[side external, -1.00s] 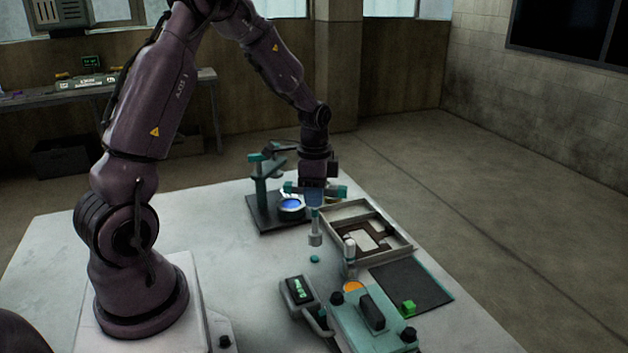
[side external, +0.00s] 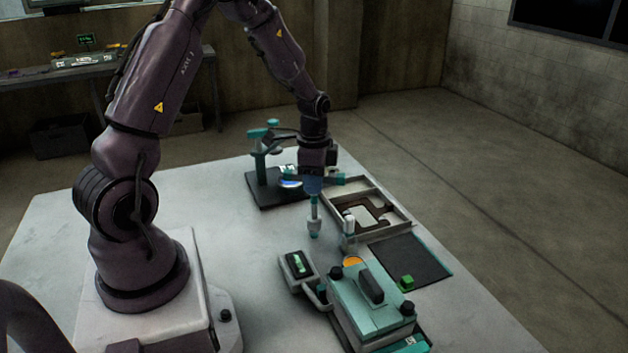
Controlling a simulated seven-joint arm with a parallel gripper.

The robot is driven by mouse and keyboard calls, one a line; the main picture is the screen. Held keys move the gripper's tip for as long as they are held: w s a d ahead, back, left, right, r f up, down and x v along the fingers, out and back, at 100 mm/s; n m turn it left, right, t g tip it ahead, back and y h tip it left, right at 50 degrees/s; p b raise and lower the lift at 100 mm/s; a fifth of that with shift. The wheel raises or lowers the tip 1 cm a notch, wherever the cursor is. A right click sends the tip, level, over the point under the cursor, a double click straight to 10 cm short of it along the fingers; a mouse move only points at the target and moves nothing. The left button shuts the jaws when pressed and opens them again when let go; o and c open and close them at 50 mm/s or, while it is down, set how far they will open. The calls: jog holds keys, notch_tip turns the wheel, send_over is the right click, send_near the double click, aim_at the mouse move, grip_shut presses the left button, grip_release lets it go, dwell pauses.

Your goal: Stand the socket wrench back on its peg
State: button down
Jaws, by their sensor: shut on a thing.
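My gripper (side external: 313,190) points down above the white table and is shut on the socket wrench (side external: 314,223). The wrench hangs upright, with a teal upper shaft and a pale grey socket at its lower end. A small teal spot, which looks like the peg (side external: 313,236), shows just under the socket. The socket's lower end is at or very close to it; I cannot tell whether it is around the peg or only above it.
A grey tray (side external: 400,233) with a dark frame part and an upright grey cylinder (side external: 349,232) stand close on the right. A dark stand (side external: 263,190) is behind. A teal machine (side external: 371,300), small display unit (side external: 298,267) and dark mat (side external: 425,262) are in front and right.

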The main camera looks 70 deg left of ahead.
jog(key=shift+f, duration=0.15)
jog(key=shift+f, duration=0.95)
jog(key=shift+c, duration=1.9)
grip_release()
jog(key=shift+f, duration=0.1)
jog(key=shift+r, duration=4.5)
